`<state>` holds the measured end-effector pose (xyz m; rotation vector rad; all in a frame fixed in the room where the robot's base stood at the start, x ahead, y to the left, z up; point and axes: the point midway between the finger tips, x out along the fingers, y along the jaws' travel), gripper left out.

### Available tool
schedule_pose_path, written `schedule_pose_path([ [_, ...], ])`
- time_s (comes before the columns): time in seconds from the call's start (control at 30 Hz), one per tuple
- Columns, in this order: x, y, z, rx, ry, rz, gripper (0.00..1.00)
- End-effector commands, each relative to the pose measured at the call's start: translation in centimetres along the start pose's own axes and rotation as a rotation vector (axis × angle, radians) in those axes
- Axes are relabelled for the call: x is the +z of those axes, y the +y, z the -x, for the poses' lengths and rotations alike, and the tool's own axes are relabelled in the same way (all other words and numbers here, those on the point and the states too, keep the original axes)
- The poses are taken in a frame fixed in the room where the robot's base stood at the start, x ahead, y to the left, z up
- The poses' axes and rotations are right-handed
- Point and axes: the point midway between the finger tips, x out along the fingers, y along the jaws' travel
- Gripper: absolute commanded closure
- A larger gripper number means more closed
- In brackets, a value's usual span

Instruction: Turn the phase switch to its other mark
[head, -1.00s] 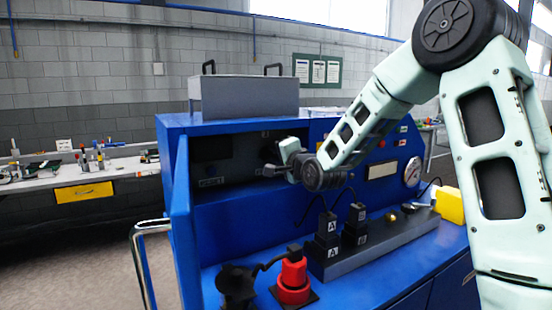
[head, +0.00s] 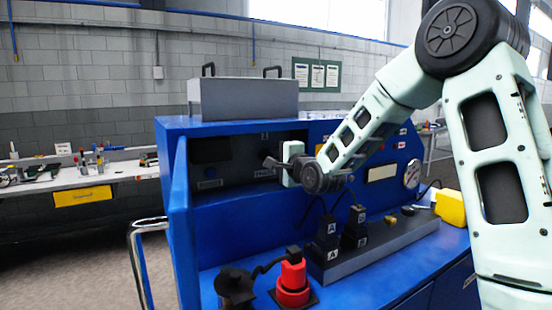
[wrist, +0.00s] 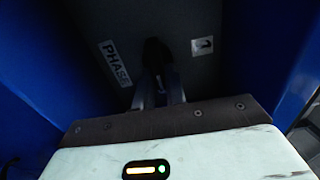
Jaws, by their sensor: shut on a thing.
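The phase switch is a dark knob (wrist: 154,52) on a grey panel recessed in the blue machine. In the wrist view its upper part shows between a PHASE label (wrist: 115,63) at left and a mark reading 1 (wrist: 202,46) at right. My gripper (wrist: 158,92) is shut on the knob, its fingers one on each side. In the head view my gripper (head: 274,162) reaches the panel from the right. The exact pointing of the knob is hard to tell, as it is dark and partly hidden by the fingers.
Below are a red plug (head: 292,282), black blocks lettered A and B on a grey rail (head: 385,238), and a yellow block (head: 451,206). A grey box (head: 243,99) sits on top.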

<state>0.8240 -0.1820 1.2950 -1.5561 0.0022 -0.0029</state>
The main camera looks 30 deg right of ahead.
Motion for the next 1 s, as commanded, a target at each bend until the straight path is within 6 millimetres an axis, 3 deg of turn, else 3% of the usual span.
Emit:
schedule_pose_path([
  [0.07,-0.1,0.1,0.0,0.003,0.003,-0.003,1.0],
  [0.1,-0.1,0.1,0.0,0.003,0.003,-0.003,0.85],
  [0.17,-0.1,0.1,0.0,0.003,0.003,-0.002,0.68],
  [0.2,-0.1,0.1,0.0,0.002,0.002,-0.002,0.65],
  [0.57,0.0,0.1,0.6,0.0,0.001,0.001,0.65],
  [0.77,-0.1,0.2,3.7,0.0,0.003,0.002,0.65],
  [1.0,-0.1,0.2,9.0,0.001,0.004,0.004,0.65],
])
